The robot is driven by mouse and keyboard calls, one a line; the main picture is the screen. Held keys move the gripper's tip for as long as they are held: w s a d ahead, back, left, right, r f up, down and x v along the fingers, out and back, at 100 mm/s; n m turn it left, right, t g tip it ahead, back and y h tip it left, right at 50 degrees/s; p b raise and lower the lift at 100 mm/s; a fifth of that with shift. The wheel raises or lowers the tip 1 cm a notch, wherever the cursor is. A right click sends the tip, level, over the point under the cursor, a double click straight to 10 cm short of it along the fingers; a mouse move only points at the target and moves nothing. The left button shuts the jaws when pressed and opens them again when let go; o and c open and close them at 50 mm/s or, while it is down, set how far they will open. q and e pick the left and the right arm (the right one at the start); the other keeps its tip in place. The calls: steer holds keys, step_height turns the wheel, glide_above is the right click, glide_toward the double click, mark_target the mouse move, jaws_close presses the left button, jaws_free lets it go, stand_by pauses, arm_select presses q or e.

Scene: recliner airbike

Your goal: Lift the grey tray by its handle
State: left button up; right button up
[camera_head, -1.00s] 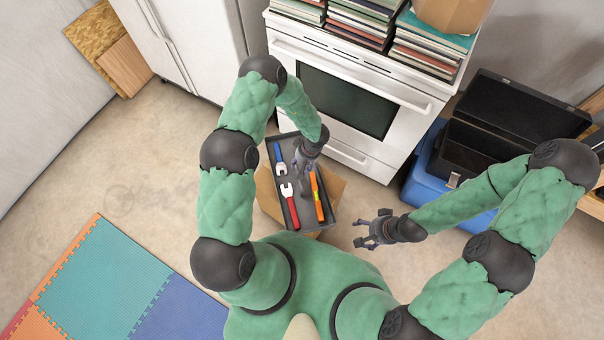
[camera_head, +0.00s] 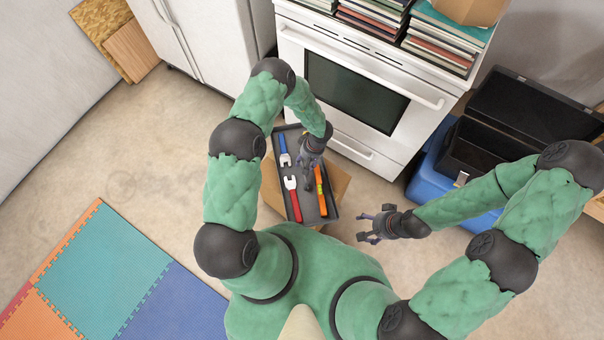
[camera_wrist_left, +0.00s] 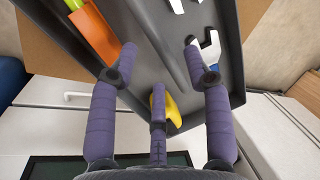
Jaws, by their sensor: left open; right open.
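The grey tray (camera_head: 308,208) sits on a cardboard box in front of the oven. It holds a blue-handled wrench (camera_head: 284,150), a red-handled wrench (camera_head: 293,200) and an orange tool (camera_head: 320,190). My left gripper (camera_head: 309,168) is over the far half of the tray, open. In the left wrist view its spread fingers (camera_wrist_left: 160,62) are over the tray's inside, with a grey ridge (camera_wrist_left: 172,50) between them, possibly the handle. A yellow item (camera_wrist_left: 173,108) shows beside the thumb finger. My right gripper (camera_head: 370,226) is open and empty, right of the tray.
The cardboard box (camera_head: 338,184) is under the tray. The white oven (camera_head: 415,85) stands close behind. A black case (camera_head: 490,140) on a blue bin (camera_head: 430,180) is at the right. Foam mats (camera_head: 105,255) lie at the left. The floor between is clear.

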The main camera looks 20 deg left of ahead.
arm_select(q)
steer(key=b+x, duration=0.1)
steer(key=x, duration=0.3)
steer(key=shift+s, duration=0.1)
jaws_close()
steer(key=shift+r, duration=0.1)
